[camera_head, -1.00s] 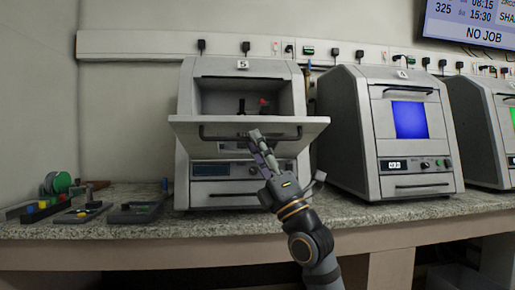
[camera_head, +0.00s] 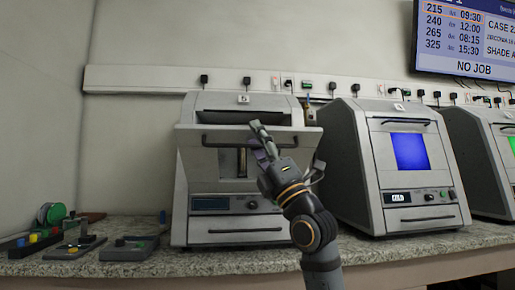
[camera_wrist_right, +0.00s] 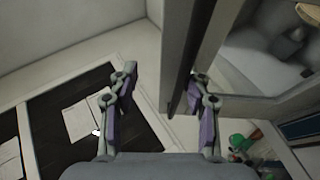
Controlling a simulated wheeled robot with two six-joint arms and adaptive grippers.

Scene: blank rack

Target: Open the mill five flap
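The mill five (camera_head: 181,200), marked 5, stands at the left of the bench in the head view. Its flap (camera_head: 190,138) is partly open. The flap's top edge leans out from the body, with a narrow dark gap above it. A dark bar handle (camera_head: 222,144) runs along the flap's upper front. My right gripper (camera_head: 256,127) is at the right part of the flap's upper edge. In the wrist view my right gripper (camera_wrist_right: 160,98) has its fingers wide apart, with the flap's edge (camera_wrist_right: 186,50) between them. Contact is unclear. My left gripper is out of view.
A second mill (camera_head: 350,170) with a blue window stands close to the right, and another with a green window (camera_head: 485,165) beyond it. Small trays and tools (camera_head: 130,247) lie on the bench at left. A wall socket strip runs behind.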

